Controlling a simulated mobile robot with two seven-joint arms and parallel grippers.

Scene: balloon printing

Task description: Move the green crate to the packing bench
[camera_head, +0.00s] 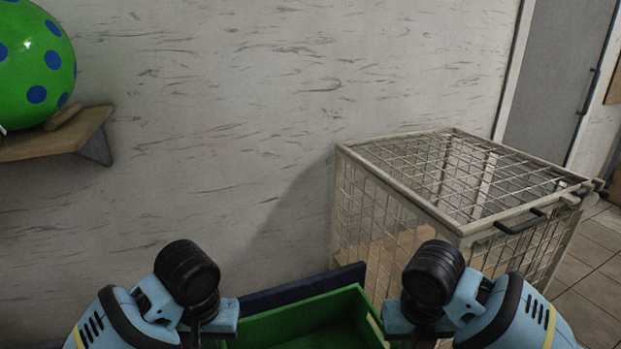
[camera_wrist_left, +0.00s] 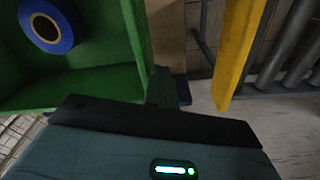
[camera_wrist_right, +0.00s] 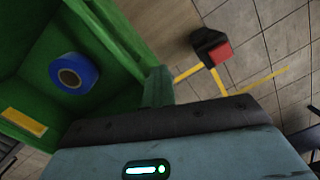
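The green crate (camera_head: 300,324) is at the bottom middle of the head view, between my two grippers. In the left wrist view the crate (camera_wrist_left: 95,75) holds a blue roll (camera_wrist_left: 45,27). The roll also shows in the right wrist view (camera_wrist_right: 73,72), with a yellow patch (camera_wrist_right: 22,124) in the crate. My left gripper (camera_head: 226,322) is at the crate's left side and my right gripper (camera_head: 396,322) at its right side. Both appear shut on the crate's ends; their fingertips are mostly hidden. I cannot identify the packing bench.
A wire mesh cage (camera_head: 450,185) stands close at the right. A dark blue panel edge (camera_head: 305,287) lies just behind the crate. A wall shelf (camera_head: 60,142) holds a green spotted balloon (camera_head: 35,65) at the left. The left wrist view shows a yellow bar (camera_wrist_left: 240,50) and grey rollers (camera_wrist_left: 295,45).

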